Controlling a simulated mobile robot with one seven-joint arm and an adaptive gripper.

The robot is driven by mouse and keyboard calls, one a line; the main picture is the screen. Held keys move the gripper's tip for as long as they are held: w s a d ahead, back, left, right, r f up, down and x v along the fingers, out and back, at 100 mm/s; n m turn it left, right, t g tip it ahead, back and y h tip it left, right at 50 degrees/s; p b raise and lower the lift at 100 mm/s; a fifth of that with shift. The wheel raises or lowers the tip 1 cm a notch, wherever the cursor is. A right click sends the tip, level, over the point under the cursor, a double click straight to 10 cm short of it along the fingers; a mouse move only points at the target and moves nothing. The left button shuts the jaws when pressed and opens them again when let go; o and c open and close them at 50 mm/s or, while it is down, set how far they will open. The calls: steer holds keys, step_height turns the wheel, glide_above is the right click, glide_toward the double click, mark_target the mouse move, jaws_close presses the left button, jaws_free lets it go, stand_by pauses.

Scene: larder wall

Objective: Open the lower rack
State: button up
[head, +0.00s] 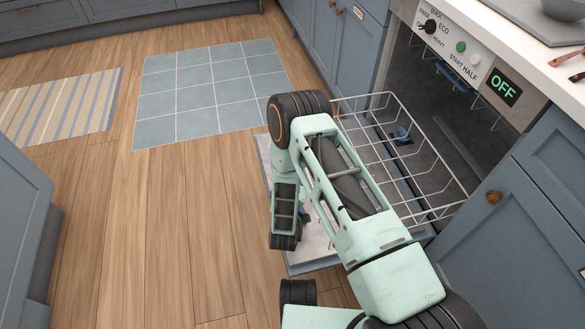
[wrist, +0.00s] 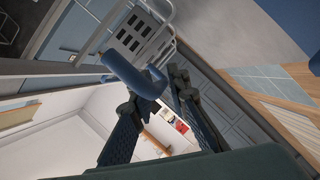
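The dishwasher's lower rack (head: 400,178), a white wire basket, stands partly out over the lowered door (head: 312,262) in the head view. My arm covers part of its front. In the wrist view the rack's wires (wrist: 172,22) are at the top, with a thick blue handle (wrist: 122,66) before them. My gripper (wrist: 162,80) has its two dark fingers on either side of the handle's end, with little gap between the tips and the bar. It looks shut on the handle. In the head view the fingertips are hidden behind my arm.
The control panel (head: 462,50) above reads OFF. Blue cabinets (head: 345,45) flank the dishwasher, and a counter with a bowl is at top right. A tiled blue mat (head: 210,92) and a striped rug (head: 62,105) lie on the wood floor, which is clear at left.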

step_height(320, 180, up, 10)
stand_by(0.8)
stand_by(0.4)
